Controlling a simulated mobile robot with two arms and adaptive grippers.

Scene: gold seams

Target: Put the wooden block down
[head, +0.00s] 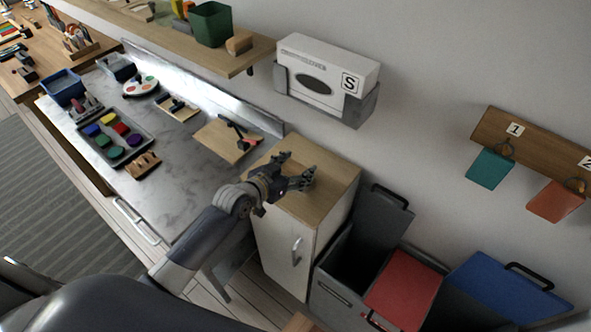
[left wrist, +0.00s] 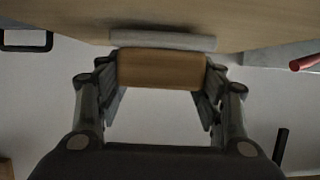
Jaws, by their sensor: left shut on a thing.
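My left gripper (head: 298,173) is over the wooden top of the small white cabinet (head: 335,178) in the head view. In the left wrist view its two fingers (left wrist: 160,80) are shut on the wooden block (left wrist: 160,70), a plain light-brown piece held between them. A pale grey bar (left wrist: 163,40) shows just beyond the block. The wooden surface fills the top of that view. I cannot tell whether the block touches it. In the head view the block is not clearly visible at the fingers. My right gripper is not in view.
A grey worktop (head: 190,190) with a paint tray (head: 115,138) and a wooden board (head: 226,140) lies left of the cabinet. Bins with a red lid (head: 404,290) and a blue lid (head: 505,293) stand to the right. A white box (head: 327,72) hangs in a wall holder behind.

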